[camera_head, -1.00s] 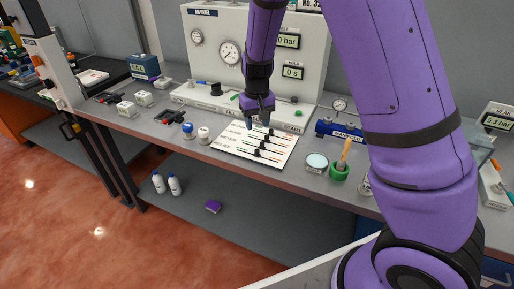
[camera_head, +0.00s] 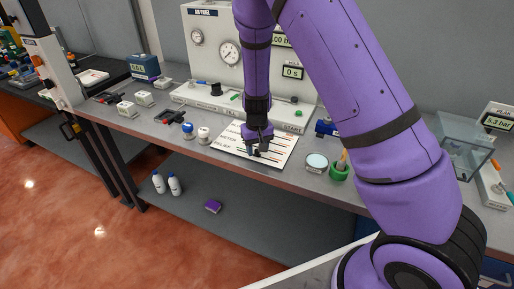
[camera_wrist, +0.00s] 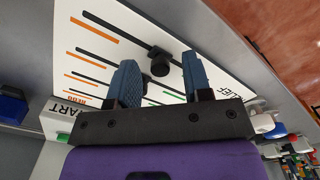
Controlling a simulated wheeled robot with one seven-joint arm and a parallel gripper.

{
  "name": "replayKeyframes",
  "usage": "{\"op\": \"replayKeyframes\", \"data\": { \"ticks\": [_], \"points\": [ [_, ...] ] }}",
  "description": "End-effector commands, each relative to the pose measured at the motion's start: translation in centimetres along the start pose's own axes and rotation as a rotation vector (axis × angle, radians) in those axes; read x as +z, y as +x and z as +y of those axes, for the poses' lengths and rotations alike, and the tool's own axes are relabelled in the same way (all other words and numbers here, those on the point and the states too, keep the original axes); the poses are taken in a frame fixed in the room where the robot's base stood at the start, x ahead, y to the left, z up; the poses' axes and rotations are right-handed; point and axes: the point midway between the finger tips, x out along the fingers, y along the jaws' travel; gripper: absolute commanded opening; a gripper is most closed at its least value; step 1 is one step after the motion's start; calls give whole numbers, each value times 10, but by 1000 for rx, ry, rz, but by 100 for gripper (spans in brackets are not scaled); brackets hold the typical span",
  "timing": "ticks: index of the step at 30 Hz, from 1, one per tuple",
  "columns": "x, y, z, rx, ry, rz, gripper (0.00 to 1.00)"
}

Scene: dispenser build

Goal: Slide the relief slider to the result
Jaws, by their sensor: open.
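The white slider board (camera_head: 276,161) lies on the bench, with several dark sliders in slots, labels at its left end and orange lines. My gripper (camera_head: 254,150) is low over the front-left part of the board and covers some of it. In the wrist view my gripper (camera_wrist: 161,82) is open, its two blue fingers apart. I cannot tell whether either finger touches the knob.
The air panel (camera_head: 210,62) with gauges stands behind the board. White-and-blue knobs (camera_head: 188,132) are to its left. A round dish (camera_head: 316,162) and a green cup (camera_head: 339,172) are to its right. A clear box (camera_head: 462,146) stands further right.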

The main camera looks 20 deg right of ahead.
Motion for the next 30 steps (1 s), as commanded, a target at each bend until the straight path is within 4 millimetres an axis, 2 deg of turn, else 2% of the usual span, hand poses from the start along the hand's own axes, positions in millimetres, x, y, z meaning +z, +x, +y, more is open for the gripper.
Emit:
{"op": "replayKeyframes", "data": {
  "ticks": [4, 9, 10, 17, 30],
  "points": [
    [0, 0, 0, 0, 0, 0, 43],
    [0, 0, 0, 0, 0, 0, 4],
    [0, 0, 0, 0, 0, 0, 0],
    [3, 0, 4, 0, 2, 0, 0],
    [46, 0, 47, 0, 4, 0, 0]
  ]
}}
